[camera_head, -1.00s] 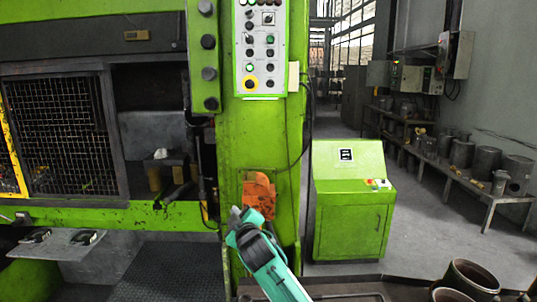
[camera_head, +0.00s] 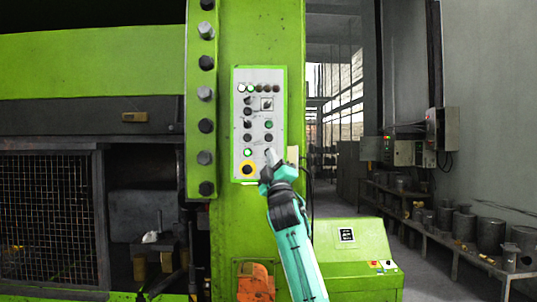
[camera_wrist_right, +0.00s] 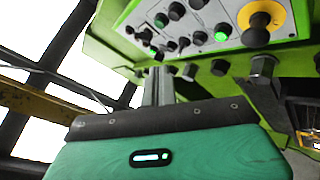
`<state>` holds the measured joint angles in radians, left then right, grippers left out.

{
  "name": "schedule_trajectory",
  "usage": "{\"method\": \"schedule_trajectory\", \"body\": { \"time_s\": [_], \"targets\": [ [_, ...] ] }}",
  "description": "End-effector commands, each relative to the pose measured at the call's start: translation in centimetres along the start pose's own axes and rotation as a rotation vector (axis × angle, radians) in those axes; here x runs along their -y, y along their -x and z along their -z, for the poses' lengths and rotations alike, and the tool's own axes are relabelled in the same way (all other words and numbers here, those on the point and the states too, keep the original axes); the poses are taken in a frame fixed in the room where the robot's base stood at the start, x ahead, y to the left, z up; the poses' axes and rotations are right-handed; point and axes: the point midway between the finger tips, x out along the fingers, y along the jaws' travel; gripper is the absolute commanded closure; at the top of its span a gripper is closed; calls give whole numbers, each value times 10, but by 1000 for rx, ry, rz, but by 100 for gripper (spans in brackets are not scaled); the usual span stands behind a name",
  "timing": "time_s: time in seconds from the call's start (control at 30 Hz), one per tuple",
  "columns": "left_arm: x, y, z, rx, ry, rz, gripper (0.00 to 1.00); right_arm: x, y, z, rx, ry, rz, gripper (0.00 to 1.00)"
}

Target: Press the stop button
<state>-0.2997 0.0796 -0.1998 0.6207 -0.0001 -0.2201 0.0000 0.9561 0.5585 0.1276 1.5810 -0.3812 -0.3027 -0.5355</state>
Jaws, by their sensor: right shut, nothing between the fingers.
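The control panel (camera_head: 258,105) is a light grey plate with several buttons and lamps on the green press column. At its lower left is a black knob on a yellow ring (camera_head: 247,168), the likely stop button; the knob also shows at upper right in the wrist view (camera_wrist_right: 255,37). My right gripper (camera_head: 270,157) is in front of the panel's lower right corner, to the right of the yellow ring. In the wrist view its shut grey fingers (camera_wrist_right: 158,85) point towards the panel, apart from the knob. Contact with the panel cannot be told. My left gripper is out of view.
Large bolts (camera_head: 206,125) stick out along the green strip left of the panel. A green cabinet (camera_head: 350,250) with small coloured buttons stands at lower right. A bench (camera_head: 450,240) with metal parts runs along the right wall.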

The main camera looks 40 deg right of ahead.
Motion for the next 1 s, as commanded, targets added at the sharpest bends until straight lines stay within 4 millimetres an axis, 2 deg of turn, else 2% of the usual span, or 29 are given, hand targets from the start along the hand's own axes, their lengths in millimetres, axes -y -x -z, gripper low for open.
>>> {"method": "schedule_trajectory", "body": {
  "time_s": [0.33,0.8,1.0],
  "targets": [
    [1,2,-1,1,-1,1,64,5,-6,-4,3,-2,2,100],
    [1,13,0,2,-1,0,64,36,-49,-36,4,-4,3,100],
    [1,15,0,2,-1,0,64,44,-59,-43,2,-2,2,100]
  ]
}}
